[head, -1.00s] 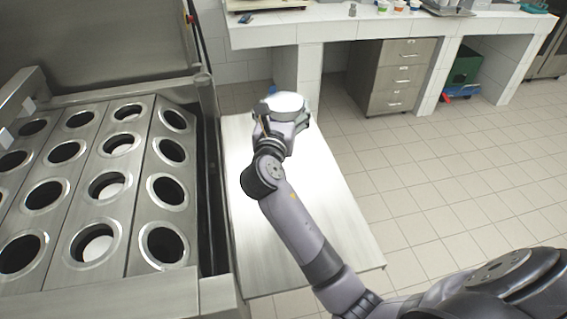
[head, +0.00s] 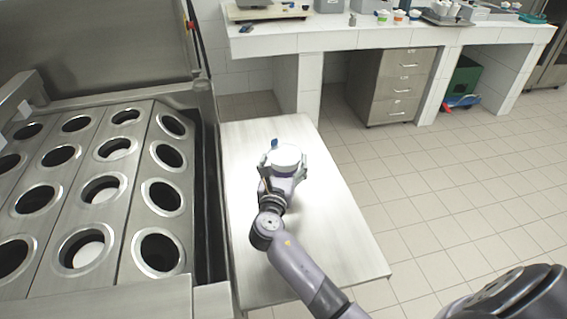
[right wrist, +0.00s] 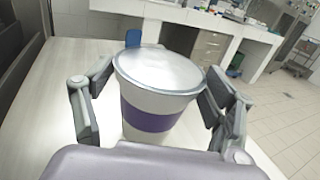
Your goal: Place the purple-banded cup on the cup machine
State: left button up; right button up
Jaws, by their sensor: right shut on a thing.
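The purple-banded cup (right wrist: 155,95) is white with a silvery top and a wide purple band, and it fills the middle of the right wrist view. My right gripper (right wrist: 158,100) is shut on it, with one finger on each side. In the head view the cup (head: 284,157) shows as a pale round top in my right gripper (head: 283,172), over the steel side table. The cup machine (head: 118,205) stands at the left, with rows of round holes in its steel plates. Some holes have white cups or discs down inside. My left gripper is not in view.
The steel side table (head: 330,235) adjoins the machine's right side and is mostly bare. A small blue object (head: 274,144) shows beside the cup. A tiled counter (head: 340,40) with scales, small cups and trays stands at the back, above a drawer cabinet (head: 392,90). The floor at right is clear.

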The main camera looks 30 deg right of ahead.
jog(key=o, duration=1.5)
jog(key=v, duration=0.7)
jog(key=shift+s+a+r, duration=0.1)
jog(key=shift+s+a, duration=0.05)
jog(key=shift+s, duration=0.1)
